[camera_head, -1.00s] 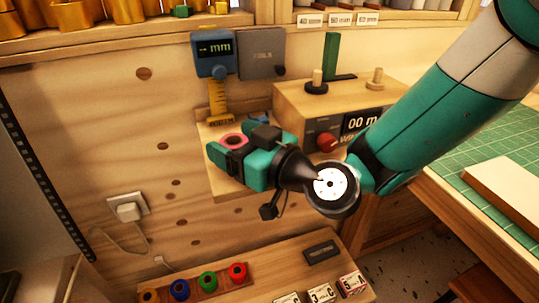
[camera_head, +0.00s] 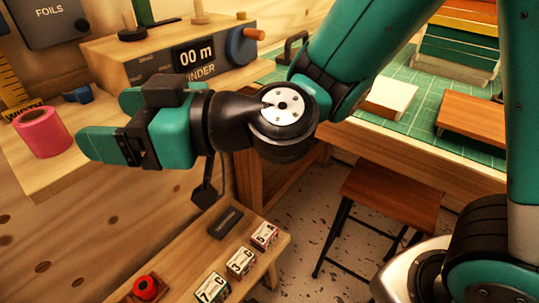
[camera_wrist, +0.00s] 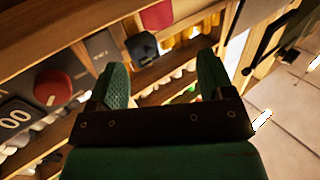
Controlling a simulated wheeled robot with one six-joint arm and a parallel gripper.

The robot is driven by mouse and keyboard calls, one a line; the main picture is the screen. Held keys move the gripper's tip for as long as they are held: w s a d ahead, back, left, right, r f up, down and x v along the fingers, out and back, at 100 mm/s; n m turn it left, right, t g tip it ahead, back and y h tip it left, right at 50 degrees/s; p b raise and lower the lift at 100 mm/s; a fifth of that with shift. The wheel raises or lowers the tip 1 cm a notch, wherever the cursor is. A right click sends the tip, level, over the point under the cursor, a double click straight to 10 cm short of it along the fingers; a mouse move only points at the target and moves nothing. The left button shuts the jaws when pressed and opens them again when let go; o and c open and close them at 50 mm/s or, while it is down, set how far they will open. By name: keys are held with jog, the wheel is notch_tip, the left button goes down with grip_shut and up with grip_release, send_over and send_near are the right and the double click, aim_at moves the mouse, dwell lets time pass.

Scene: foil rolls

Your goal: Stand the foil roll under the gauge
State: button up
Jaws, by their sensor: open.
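The pink foil roll (camera_head: 43,132) stands upright on a wooden shelf at the left of the head view. It is just in front of the foot of the gauge's yellow width scale (camera_head: 12,88). The gauge's display is out of the head view now. My gripper (camera_head: 92,146) is open, to the right of the roll, and looks apart from it. In the wrist view the two green fingers of my gripper (camera_wrist: 164,75) are spread with nothing between them. A red patch at the top there cannot be told for sure.
The winder box (camera_head: 185,55) with its display stands behind my gripper. Below are a low bench with several small labelled boxes (camera_head: 240,262) and a red spool (camera_head: 146,288). A stool (camera_head: 390,195) and a green-matted table (camera_head: 425,110) are at the right.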

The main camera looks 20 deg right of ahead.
jog(key=s+d+f+m+g+h, duration=0.3)
jog(key=d+h, duration=0.3)
jog(key=d, duration=0.3)
jog(key=s+d+f+m+g+h, duration=0.3)
jog(key=s+d+h, duration=0.3)
jog(key=d, duration=0.4)
jog(key=shift+s+f+g, duration=0.3)
jog(key=shift+f+g, duration=0.1)
jog(key=shift+g, duration=0.4)
